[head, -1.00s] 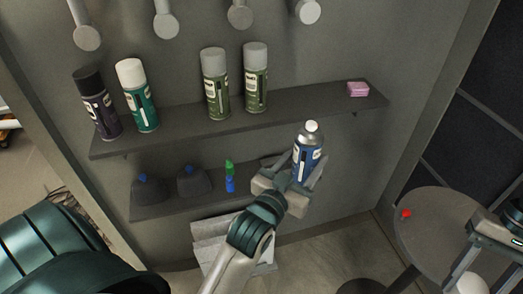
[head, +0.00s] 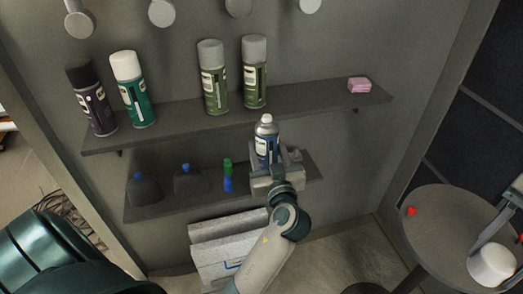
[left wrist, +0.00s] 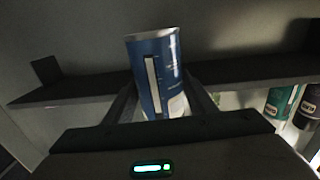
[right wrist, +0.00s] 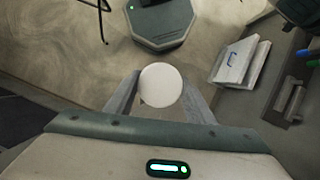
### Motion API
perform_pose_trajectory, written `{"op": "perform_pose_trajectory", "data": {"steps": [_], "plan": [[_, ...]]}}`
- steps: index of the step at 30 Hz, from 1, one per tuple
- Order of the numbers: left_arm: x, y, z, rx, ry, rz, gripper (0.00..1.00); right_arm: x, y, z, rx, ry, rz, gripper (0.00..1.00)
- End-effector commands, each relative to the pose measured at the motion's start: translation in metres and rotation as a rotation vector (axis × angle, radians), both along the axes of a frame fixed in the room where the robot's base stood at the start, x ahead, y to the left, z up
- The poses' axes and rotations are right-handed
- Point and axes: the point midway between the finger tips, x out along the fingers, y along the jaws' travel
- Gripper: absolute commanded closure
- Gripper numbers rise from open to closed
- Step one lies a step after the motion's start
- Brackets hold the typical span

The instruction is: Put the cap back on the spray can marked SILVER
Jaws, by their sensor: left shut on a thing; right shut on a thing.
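The blue spray can (head: 267,146) is upright, its pale top bare, in front of the lower shelf in the head view. My left gripper (head: 273,170) is shut around its lower body. The can (left wrist: 155,72) fills the middle of the left wrist view between the fingers (left wrist: 160,100). My right gripper (head: 499,240), at the right edge of the head view, is shut on a white cap (head: 492,264). The cap shows as a round white disc (right wrist: 161,84) between the fingers (right wrist: 160,95) in the right wrist view. The word SILVER is not readable.
The upper shelf (head: 310,102) holds several spray cans and a pink block (head: 359,84). The lower shelf (head: 205,203) holds dark items with blue tops and a green-and-blue item (head: 227,175). A round table (head: 430,215) with a red piece (head: 411,211) stands right.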

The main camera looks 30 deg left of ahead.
Motion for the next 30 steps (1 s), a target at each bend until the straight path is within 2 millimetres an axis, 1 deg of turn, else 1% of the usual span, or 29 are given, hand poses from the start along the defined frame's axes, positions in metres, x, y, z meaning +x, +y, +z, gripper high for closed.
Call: {"op": "perform_pose_trajectory", "data": {"steps": [3, 7, 30], "plan": [[-0.0034, 0.0078, 0.0043, -0.001, -0.003, 0.074, 0.81, 0.0039, 0.0000, 0.0033, 0.003, -0.001, -0.040, 0.69], [-0.0064, 0.0117, 0.0078, -0.001, -0.001, 0.112, 0.81, 0.0051, 0.0001, 0.0060, 0.004, 0.001, -0.061, 0.69], [-0.0067, 0.0121, 0.0081, 0.001, 0.001, 0.113, 0.81, 0.0054, 0.0007, 0.0063, 0.004, 0.001, -0.062, 0.69]]}}
